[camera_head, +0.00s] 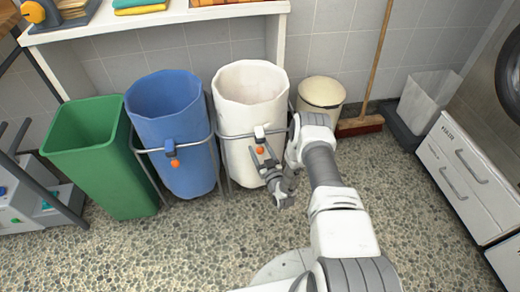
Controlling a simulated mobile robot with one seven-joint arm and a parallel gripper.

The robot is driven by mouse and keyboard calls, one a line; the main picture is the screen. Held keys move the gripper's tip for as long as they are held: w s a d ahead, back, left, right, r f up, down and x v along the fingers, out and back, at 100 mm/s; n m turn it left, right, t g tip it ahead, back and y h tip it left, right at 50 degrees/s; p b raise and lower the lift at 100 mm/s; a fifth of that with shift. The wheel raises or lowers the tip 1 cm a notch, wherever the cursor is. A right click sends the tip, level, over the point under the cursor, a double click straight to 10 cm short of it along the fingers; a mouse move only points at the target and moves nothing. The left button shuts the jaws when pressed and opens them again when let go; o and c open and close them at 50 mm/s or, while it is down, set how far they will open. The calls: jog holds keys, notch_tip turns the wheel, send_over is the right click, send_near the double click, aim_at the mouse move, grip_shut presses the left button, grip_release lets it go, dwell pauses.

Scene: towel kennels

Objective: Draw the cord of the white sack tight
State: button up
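The white sack (240,95) stands upright in a grey metal frame, its wide mouth open. A white cord lock (259,131) sits on its front, with a small orange ball (260,150) just below it. My gripper (262,156) is in front of the sack, close to the orange ball. Its two dark fingers look apart, one on each side of the ball. I cannot tell whether they touch it. My arm comes in from the lower right and covers part of the floor right of the sack.
A blue sack (165,105) with its own orange ball (174,163) stands left of the white sack, and a green bin (105,160) is further left. A cream bin (321,96), a broom (360,125) and white drawers (465,175) are at right. The front floor is mostly clear.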

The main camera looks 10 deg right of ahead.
grip_shut()
dwell(1.2)
